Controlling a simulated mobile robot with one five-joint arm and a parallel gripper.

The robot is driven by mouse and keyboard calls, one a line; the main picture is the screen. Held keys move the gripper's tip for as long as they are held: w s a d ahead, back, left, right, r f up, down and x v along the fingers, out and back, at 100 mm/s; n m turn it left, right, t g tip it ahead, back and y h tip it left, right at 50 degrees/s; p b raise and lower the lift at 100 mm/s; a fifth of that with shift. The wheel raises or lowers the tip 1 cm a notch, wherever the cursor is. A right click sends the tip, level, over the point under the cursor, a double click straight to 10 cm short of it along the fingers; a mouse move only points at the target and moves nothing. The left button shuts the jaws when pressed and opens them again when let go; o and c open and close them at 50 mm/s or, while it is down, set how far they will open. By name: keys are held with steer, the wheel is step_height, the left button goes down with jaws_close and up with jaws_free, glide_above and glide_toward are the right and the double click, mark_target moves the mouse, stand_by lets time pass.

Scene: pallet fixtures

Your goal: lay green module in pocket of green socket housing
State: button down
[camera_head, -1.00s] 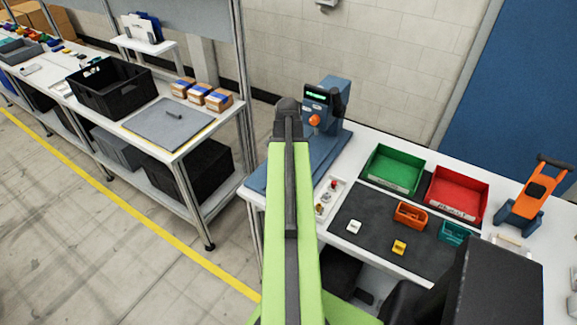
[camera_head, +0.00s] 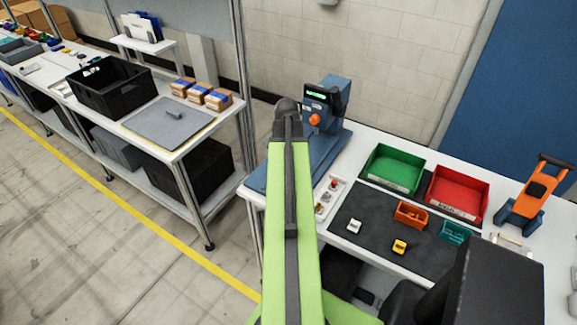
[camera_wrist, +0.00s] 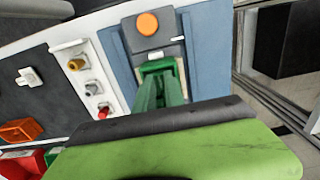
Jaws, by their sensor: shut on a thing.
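In the wrist view my gripper (camera_wrist: 162,82) reaches out beyond the dark bar of my wrist. It is shut on a dark green piece, the green module (camera_wrist: 154,94), which is seen end-on and partly covered. Brighter green edges of the green socket housing (camera_wrist: 157,65) show right at the fingertips, over the blue base of the press. The module and housing overlap in this view; I cannot tell whether the module is inside the pocket or just above it. In the head view my arm hides gripper, module and housing.
The blue press (camera_head: 325,105) with an orange knob (camera_wrist: 147,23) stands close by. A white tray (camera_head: 328,196) of small parts lies beside it. A dark mat holds an orange housing (camera_head: 410,214), a teal housing (camera_head: 455,232) and white and yellow pieces. Green (camera_head: 393,168) and red (camera_head: 457,193) bins stand behind.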

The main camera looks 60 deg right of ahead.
steer(key=shift+f+b, duration=0.6)
steer(key=shift+f, duration=0.05)
stand_by(0.3)
steer(key=c, duration=1.7)
jaws_free()
steer(key=shift+c, duration=0.2)
steer(key=shift+r, duration=0.1)
steer(key=shift+r+p, duration=1.25)
steer(key=shift+p, duration=0.1)
steer(key=o, duration=0.6)
steer(key=shift+c, duration=0.2)
